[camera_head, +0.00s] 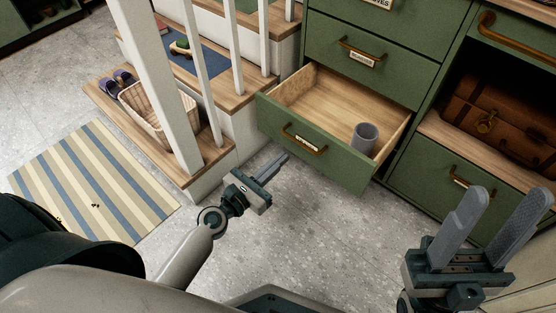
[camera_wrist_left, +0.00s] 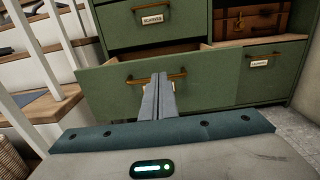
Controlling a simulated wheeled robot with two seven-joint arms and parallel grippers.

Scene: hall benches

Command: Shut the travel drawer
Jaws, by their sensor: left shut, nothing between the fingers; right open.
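A green drawer (camera_head: 345,166) with a wooden inside and a bronze handle (camera_head: 304,140) stands pulled out from the green cabinet. Its label is too small to read. A grey cup (camera_head: 364,138) stands inside it, near the right side. In the left wrist view the drawer front (camera_wrist_left: 110,92) spans the middle. My left gripper (camera_head: 284,158) is shut and empty, just before the left part of the drawer front. Its fingertips (camera_wrist_left: 160,76) overlap the handle in the wrist view; I cannot tell whether they touch. My right gripper (camera_head: 510,195) is open and empty at the lower right.
Wooden steps with white balusters (camera_head: 160,85) stand left of the drawer, with a wicker basket (camera_head: 150,118) on the lowest step. A striped rug (camera_head: 95,178) lies at left. A brown suitcase (camera_head: 485,108) sits in the right cubby. The grey floor before the drawer is clear.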

